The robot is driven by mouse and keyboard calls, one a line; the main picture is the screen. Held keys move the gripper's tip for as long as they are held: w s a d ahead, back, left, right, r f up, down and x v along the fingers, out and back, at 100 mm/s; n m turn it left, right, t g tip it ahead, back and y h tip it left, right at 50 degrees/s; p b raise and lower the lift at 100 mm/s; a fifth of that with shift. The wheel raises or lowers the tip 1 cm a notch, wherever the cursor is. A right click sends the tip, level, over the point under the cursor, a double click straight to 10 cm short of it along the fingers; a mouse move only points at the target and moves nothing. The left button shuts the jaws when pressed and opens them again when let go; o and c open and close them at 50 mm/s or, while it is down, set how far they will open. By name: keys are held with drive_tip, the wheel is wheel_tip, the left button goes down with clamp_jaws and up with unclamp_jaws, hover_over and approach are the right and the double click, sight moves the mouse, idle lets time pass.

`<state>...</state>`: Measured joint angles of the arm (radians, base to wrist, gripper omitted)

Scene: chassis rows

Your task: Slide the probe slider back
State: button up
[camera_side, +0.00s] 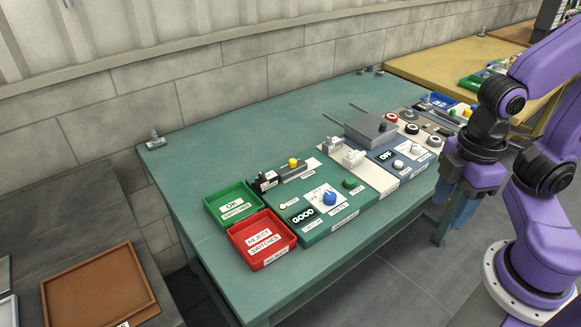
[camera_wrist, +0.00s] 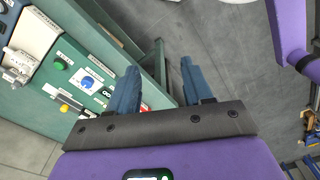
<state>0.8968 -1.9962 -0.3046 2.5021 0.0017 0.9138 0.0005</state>
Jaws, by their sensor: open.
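The slider with a yellow knob (camera_side: 293,162) sits on a grey rail at the back of the green switch panel (camera_side: 318,232), near a small black block. I take it to be the probe slider; its label is too small to read. The yellow knob also shows at the left of the wrist view (camera_wrist: 64,108). My gripper (camera_side: 452,212) points down beyond the table's right front edge, far from the slider. Its two blue fingers are apart and empty in the wrist view (camera_wrist: 159,68).
A green OK tray (camera_side: 208,205) and a red reject tray (camera_side: 233,241) stand left of the panel. A blue knob (camera_side: 329,199) is on the panel. A grey box (camera_side: 370,128) and white clamps stand to the right. The table's back left is mostly clear.

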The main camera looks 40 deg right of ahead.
idle(0.4)
drive_tip(key=w+a+r+m, duration=0.25)
drive_tip(key=w+a, duration=0.35)
drive_tip(key=w, duration=0.4)
drive_tip(key=m, duration=0.7)
hover_over(293, 159)
wheel_tip(293, 159, down, 3)
wheel_tip(293, 159, down, 17)
drive_tip(key=shift+a+r, duration=0.15)
clamp_jaws()
